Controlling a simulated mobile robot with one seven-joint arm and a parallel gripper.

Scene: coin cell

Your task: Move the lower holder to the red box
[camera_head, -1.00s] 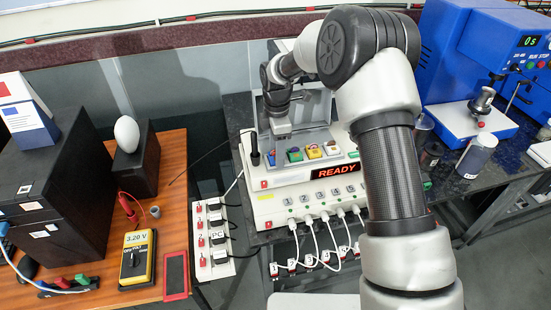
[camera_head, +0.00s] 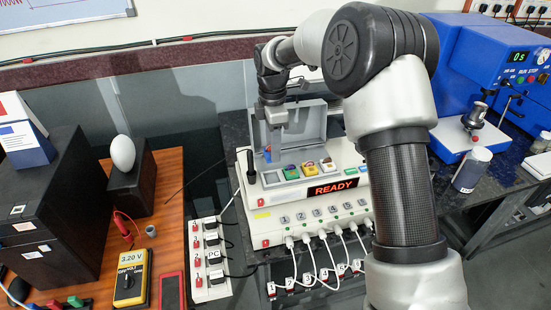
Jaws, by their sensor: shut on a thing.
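My gripper (camera_head: 277,120) is shut above the left end of the open grey case on the white tester. What it holds is small and mostly hidden. A small blue piece (camera_head: 267,154) shows just below it; I cannot tell whether it is in the jaws. A red-rimmed dark rectangle (camera_head: 172,275) lies on the wooden table at the lower left, right of the yellow meter.
The raised grey lid (camera_head: 307,122) stands behind the holders. A tester (camera_head: 330,188) reads READY, with white cables at its front. A power strip (camera_head: 212,260) lies between it and the wooden table. A yellow meter (camera_head: 131,278) and a black speaker with an egg-like top (camera_head: 135,185) stand on that table.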

